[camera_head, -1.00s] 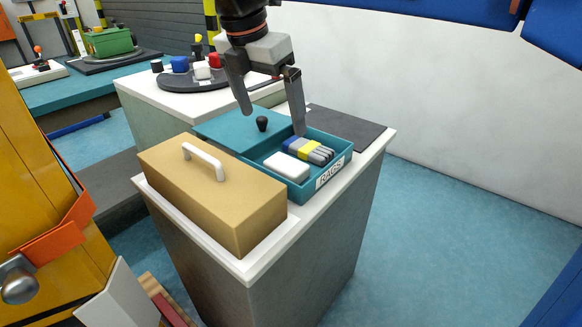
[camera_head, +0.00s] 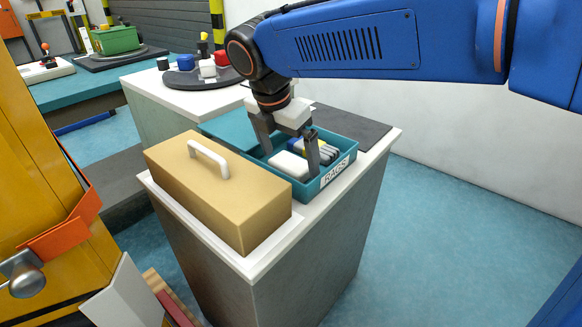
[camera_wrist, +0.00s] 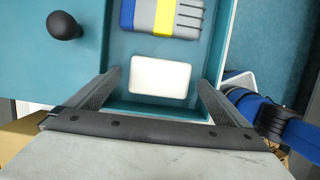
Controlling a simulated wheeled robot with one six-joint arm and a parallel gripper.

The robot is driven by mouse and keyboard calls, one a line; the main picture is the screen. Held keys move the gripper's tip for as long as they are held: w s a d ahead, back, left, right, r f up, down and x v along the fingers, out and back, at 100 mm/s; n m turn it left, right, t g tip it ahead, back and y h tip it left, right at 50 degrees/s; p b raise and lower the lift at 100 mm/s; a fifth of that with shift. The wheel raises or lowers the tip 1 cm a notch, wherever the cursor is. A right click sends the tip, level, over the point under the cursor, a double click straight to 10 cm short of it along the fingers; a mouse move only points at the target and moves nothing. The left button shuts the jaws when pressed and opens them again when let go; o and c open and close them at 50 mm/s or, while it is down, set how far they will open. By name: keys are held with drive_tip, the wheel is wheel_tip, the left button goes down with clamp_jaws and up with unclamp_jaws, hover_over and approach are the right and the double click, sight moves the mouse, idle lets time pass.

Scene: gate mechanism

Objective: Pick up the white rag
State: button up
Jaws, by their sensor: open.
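The white rag (camera_head: 288,164) is a small white block lying in the near part of a teal box (camera_head: 334,184) labelled RAGS. In the wrist view the white rag (camera_wrist: 160,78) lies flat, ahead of and between my fingers. My gripper (camera_head: 290,165) points down into the box, its fingers on either side of the rag. In the wrist view my gripper (camera_wrist: 155,85) is open, with a gap between each finger and the rag. Nothing is between the fingers' inner faces except the rag. The far part of the rag is partly hidden by the fingers in the head view.
Beside the rag lie grey items with blue and yellow bands (camera_wrist: 162,16). A teal lid (camera_head: 232,130) with a black knob (camera_wrist: 63,25) is at the box's left. A tan case (camera_head: 215,195) with a white handle stands close by. A dark mat (camera_head: 355,131) lies behind.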

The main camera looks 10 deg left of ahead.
sight(290, 162)
drive_tip(key=shift+w+d+f, duration=0.1)
drive_tip(key=shift+w+f, duration=0.05)
drive_tip(key=shift+f, duration=0.5)
drive_tip(key=shift+c, duration=0.6)
drive_tip(key=c, duration=1)
wheel_tip(290, 162, up, 10)
drive_tip(key=shift+o, duration=0.5)
drive_tip(key=shift+w, duration=0.1)
